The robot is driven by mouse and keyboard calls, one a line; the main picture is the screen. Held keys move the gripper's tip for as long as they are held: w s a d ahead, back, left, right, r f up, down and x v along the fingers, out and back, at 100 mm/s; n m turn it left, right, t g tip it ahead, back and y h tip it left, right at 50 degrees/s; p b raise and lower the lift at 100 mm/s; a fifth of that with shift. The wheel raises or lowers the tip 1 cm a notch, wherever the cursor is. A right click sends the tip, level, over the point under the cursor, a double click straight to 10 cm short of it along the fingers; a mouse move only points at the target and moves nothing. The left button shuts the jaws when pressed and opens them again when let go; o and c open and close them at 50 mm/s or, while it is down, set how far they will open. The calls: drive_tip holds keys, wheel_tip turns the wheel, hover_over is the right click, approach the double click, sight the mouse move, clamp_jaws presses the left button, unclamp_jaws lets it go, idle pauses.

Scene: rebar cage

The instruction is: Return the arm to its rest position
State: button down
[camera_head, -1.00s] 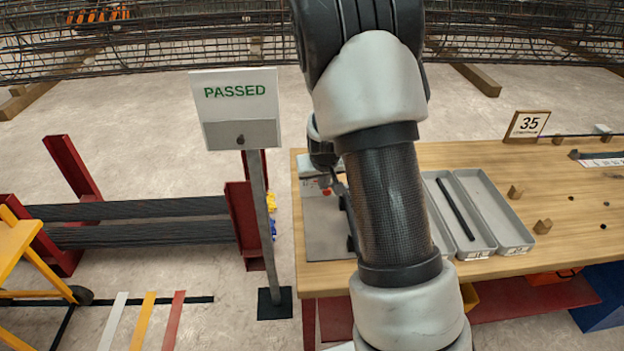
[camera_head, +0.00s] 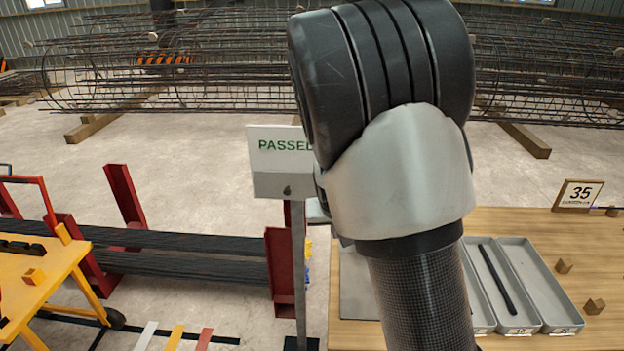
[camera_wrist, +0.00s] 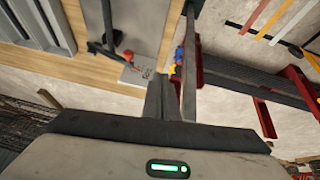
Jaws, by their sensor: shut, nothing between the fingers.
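My arm rises through the middle of the head view, its dark joint housing and pale link in front of the workbench, and it hides my gripper there. In the wrist view my gripper (camera_wrist: 162,82) shows at the lower middle, its two short grey fingers together with nothing between them. Beyond them is the wooden workbench (camera_wrist: 75,72) with a grey plate and a dark tool with a red part. My gripper appears clear of the bench, though its exact height is hard to tell.
A "PASSED" sign (camera_head: 272,180) on a post stands just left of my arm, partly covered by it. Grey trays (camera_head: 540,287) and a "35" sign (camera_head: 577,194) are on the bench. Red rack posts (camera_head: 126,197) and a yellow trolley (camera_head: 38,285) stand left. Rebar cages (camera_head: 200,75) lie behind.

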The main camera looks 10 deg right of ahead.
drive_tip(key=s+a+r+y+p, duration=0.1)
drive_tip(key=s+r+y+p, duration=0.15)
drive_tip(key=s+r, duration=1.35)
drive_tip(key=s+r+p, duration=0.1)
drive_tip(key=s+r, duration=0.2)
drive_tip(key=s, duration=0.3)
drive_tip(key=s+r+n+p, duration=0.1)
drive_tip(key=s+r, duration=0.3)
drive_tip(key=s, duration=0.2)
drive_tip(key=shift+s+d+h, duration=0.15)
drive_tip(key=shift+s+h, duration=0.25)
drive_tip(key=shift+h, duration=0.05)
drive_tip(key=shift+d, duration=0.1)
idle(0.6)
